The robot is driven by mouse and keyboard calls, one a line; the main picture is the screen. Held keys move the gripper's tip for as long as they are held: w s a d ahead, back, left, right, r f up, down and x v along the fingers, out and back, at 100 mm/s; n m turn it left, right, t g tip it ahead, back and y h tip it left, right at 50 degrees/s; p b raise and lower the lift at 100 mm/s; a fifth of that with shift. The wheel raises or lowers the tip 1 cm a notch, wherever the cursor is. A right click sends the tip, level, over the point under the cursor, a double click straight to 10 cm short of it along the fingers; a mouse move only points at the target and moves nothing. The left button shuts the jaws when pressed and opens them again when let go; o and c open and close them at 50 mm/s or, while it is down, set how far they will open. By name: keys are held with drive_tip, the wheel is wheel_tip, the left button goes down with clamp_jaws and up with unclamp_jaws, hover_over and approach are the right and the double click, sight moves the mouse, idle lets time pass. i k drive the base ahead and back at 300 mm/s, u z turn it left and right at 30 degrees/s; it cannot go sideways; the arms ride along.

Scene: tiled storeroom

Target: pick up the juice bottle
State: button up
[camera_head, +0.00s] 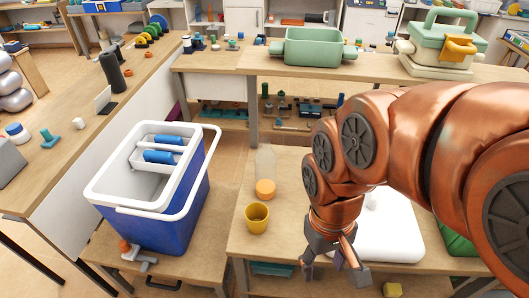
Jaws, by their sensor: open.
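A clear bottle-like object (265,160) with an orange part (265,188) at its near end is on the wooden table left of my arm. It looks like the juice bottle, but I cannot tell whether the orange is a cap or juice. My gripper (334,268) is open and empty, with its fingers pointing down over the table. It is to the right of the bottle and nearer the camera, clearly apart from it.
A yellow cup (257,218) stands just in front of the bottle. A blue-and-white cooler (180,215) stands to the left. A white object (395,240) lies behind and right of my gripper. A higher bench (215,62) holds a green container (313,48).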

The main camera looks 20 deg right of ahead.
sight(266, 158)
drive_tip(key=z, duration=1.6)
drive_tip(key=k, duration=1.3)
drive_tip(key=u, duration=1.55)
drive_tip(key=i, duration=0.5)
drive_tip(key=u, duration=0.05)
